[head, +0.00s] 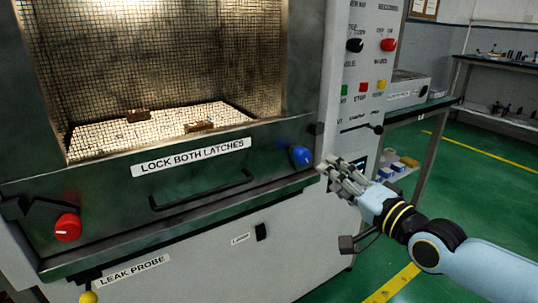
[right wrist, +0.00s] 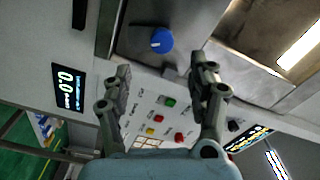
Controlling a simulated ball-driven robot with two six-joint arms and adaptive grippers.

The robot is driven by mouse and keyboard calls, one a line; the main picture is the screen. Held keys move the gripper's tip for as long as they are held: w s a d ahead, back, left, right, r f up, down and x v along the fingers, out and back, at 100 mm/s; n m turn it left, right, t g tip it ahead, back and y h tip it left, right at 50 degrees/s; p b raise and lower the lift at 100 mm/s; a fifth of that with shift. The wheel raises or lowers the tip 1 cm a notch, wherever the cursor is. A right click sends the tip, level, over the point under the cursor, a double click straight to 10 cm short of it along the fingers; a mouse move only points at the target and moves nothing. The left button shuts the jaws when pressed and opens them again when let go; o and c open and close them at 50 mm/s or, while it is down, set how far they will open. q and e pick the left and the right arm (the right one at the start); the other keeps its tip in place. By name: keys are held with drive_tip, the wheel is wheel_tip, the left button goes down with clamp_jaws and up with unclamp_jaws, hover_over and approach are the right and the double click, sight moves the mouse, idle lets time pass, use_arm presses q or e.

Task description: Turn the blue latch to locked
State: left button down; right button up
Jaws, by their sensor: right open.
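The blue latch (head: 301,156) is a round knob at the right end of the microwave's dark door frame. In the right wrist view, the blue latch (right wrist: 162,40) sits ahead of the fingers and between their lines, with a small white mark on its face. My right gripper (head: 328,165) is open and empty, just right of the latch in the head view and apart from it. In the right wrist view, both fingers of my right gripper (right wrist: 161,72) are spread, with nothing between them. My left gripper is out of view.
A red latch (head: 67,227) is at the door's left end, with a dark door handle (head: 203,190) between the latches. A control panel (head: 370,70) with knobs and buttons rises above my right gripper. Green floor (head: 480,200) is open at the right.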

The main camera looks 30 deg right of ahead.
sight(306, 157)
drive_tip(key=w+b, duration=0.3)
drive_tip(key=w, duration=0.2)
drive_tip(key=w+b, duration=0.3)
drive_tip(key=w, duration=0.2)
drive_tip(key=shift+a, duration=0.2)
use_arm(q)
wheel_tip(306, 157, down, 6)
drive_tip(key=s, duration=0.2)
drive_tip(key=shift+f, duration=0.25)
use_arm(e)
drive_tip(key=shift+w+r, duration=0.25)
drive_tip(key=shift+w, duration=0.1)
drive_tip(key=shift+c, duration=0.2)
drive_tip(key=c, duration=1.1)
